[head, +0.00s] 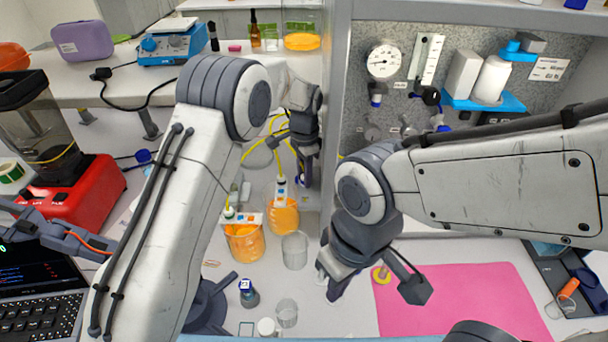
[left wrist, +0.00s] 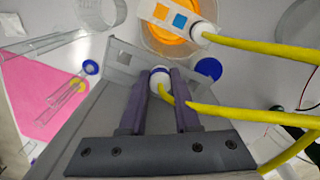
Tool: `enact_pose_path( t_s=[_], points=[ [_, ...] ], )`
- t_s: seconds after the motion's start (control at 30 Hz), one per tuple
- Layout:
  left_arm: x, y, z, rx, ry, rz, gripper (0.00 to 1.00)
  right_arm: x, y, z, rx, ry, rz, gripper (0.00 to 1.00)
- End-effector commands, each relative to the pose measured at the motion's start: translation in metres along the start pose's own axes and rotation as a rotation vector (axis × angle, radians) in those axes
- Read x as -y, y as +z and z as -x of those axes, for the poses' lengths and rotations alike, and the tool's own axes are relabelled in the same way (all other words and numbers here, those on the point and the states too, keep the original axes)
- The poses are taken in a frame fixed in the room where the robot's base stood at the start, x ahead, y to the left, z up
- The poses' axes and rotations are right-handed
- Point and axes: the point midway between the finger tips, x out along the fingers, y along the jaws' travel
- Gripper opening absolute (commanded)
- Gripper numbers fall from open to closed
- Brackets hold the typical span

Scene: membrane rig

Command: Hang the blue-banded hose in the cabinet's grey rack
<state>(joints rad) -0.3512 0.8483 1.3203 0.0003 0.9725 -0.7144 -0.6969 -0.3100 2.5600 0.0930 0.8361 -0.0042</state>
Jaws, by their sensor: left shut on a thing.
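My left gripper (head: 303,178) is shut on the white end fitting of a yellow hose (left wrist: 167,96). In the left wrist view, the fitting (left wrist: 160,74) sits between the purple fingers (left wrist: 160,105); a blue band on it is not clear. A second yellow hose (left wrist: 255,46) ends at a white tag with orange and blue squares over an orange-filled beaker (head: 245,243). The cabinet's speckled back panel (head: 395,105) is at right in the head view; which fixture is the grey rack I cannot tell. My right gripper (head: 335,287) hangs low, fingers mostly hidden, beside the pink mat.
Clear empty beakers (head: 294,250) stand nearby. The cabinet's upright post (head: 335,70) lies right of my left gripper. The pink mat (head: 470,300) is mostly clear.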

Motion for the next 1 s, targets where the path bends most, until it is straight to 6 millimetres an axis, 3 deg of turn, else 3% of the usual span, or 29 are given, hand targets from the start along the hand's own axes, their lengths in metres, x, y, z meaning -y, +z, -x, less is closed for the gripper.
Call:
enact_pose_path(
  t_s=[0.3, 0.33, 0.4, 0.43, 0.77, 1.0],
  points=[
    [0.0, 0.0, -0.004, 0.0, 0.0, 0.0, 0.0, 0.0, 0.0, -0.001, 0.0, 0.0, 0.0, 0.0],
    [0.0, 0.0, -0.004, 0.0, 0.0, 0.0, 0.34, 0.0, 0.0, -0.001, 0.0, 0.0, 0.0, 0.0],
    [0.0, 0.0, -0.003, 0.0, 0.0, 0.0, 0.61, 0.0, 0.0, -0.001, 0.0, 0.0, 0.0, 0.0],
    [0.0, 0.0, -0.003, 0.0, 0.0, 0.0, 0.65, 0.0, 0.0, -0.001, 0.0, 0.0, 0.0, 0.0],
    [0.0, 0.0, -0.002, -0.001, -0.001, 0.0, 0.65, 0.0, 0.0, -0.002, 0.0, 0.0, 0.0, 0.0],
    [0.001, -0.001, 0.03, -0.005, -0.004, 0.0, 0.65, -0.001, 0.001, -0.017, 0.0, 0.0, -0.002, 0.0]
  ],
)
